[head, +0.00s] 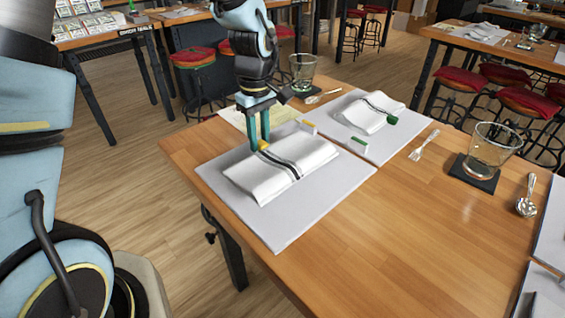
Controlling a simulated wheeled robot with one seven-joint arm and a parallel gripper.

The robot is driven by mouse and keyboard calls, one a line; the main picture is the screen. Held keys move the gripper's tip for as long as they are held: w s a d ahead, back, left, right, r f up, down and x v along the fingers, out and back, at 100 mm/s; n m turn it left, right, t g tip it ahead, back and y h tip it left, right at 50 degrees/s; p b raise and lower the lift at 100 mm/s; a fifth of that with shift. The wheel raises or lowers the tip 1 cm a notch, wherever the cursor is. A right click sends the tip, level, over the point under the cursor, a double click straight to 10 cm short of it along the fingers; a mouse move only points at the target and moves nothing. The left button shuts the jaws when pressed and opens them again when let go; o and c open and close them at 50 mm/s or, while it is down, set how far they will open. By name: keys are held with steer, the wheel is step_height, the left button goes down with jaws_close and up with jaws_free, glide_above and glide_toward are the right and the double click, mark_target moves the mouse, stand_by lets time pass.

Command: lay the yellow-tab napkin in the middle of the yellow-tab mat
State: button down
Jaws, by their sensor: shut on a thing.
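The yellow-tab napkin (270,177) is a folded white cloth with dark stripes, in the head view. It lies on, or just above, the light grey yellow-tab mat (283,225); I cannot tell if it fully touches. It covers the middle and far part of the mat, with a wider bare strip along the near side. The mat's yellow marker (306,126) stands at its far corner. My gripper (261,145) points down at the napkin's far edge, shut on it at its yellow tab (263,146). The fingers hide part of that edge.
Beyond it, another napkin (366,112) with a green tab lies on a second grey mat (396,148) with a green marker (360,142). A fork (424,145), a glass (492,147) on a dark coaster, and a spoon (526,196) lie right. The table's near wood is bare.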

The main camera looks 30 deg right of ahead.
steer(key=shift+f+b, duration=0.65)
steer(key=shift+f, duration=0.25)
stand_by(0.9)
steer(key=c, duration=0.6)
jaws_free()
steer(key=shift+o, duration=0.4)
steer(key=shift+r, duration=0.15)
steer(key=shift+r+p, duration=2.75)
steer(key=shift+r, duration=0.7)
steer(key=shift+a, duration=0.1)
steer(key=w+a+r+m, duration=0.1)
steer(key=w+a, duration=0.2)
steer(key=a, duration=0.4)
steer(key=w+a+r, duration=0.2)
steer(key=a, duration=0.5)
steer(key=s+a+r+m+t, duration=0.1)
steer(key=s+a+m, duration=0.1)
steer(key=a, duration=1.6)
steer(key=shift+s+r+t, duration=0.2)
steer(key=shift+s+t, duration=0.1)
steer(key=shift+s, duration=0.3)
